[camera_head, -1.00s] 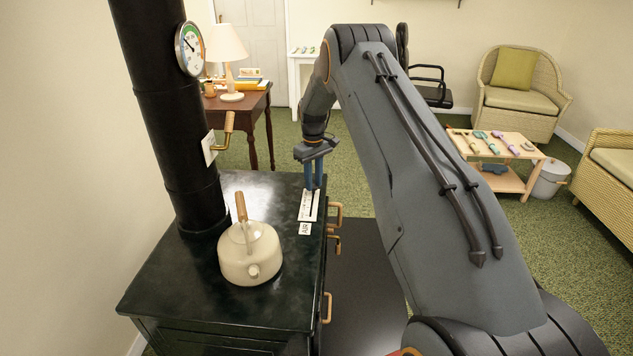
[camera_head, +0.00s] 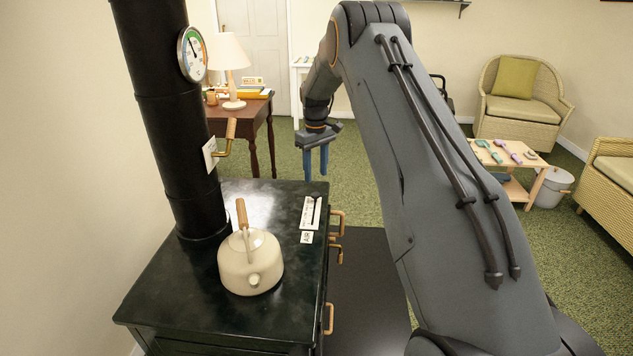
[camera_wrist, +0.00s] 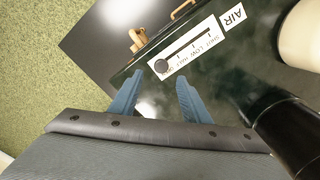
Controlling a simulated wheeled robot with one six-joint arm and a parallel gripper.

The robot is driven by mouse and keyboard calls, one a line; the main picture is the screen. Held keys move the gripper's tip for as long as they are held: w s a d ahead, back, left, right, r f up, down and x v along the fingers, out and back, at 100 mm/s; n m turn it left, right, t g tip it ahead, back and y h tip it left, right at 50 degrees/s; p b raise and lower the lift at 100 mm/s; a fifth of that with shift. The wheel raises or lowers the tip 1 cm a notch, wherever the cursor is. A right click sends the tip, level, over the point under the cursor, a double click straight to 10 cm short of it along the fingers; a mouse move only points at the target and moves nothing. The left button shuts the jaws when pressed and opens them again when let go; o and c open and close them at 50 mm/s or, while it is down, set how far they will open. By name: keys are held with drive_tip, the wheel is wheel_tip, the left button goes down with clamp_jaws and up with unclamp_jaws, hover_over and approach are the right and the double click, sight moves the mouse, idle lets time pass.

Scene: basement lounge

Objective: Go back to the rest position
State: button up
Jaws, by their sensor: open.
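My gripper (camera_head: 316,176) is open and empty. In the head view it hangs with its blue fingers pointing down, above and just beyond the far right part of the black stove (camera_head: 205,310). In the wrist view the two blue fingers (camera_wrist: 154,98) stand apart with nothing between them. The white AIR slider plate (camera_head: 311,212) lies on the stove top, clear of the fingers. In the wrist view the plate (camera_wrist: 190,52) shows a dark knob at one end of its slot.
A cream kettle (camera_head: 250,265) stands on the stove beside the black flue pipe (camera_head: 170,110). A gauge (camera_head: 192,54) and a wooden-handled lever (camera_head: 229,137) are on the pipe. A desk with a lamp (camera_head: 230,60) stands behind. A low table with tools (camera_head: 510,155) stands at right.

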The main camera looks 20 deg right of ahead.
drive_tip(key=shift+r, duration=0.55)
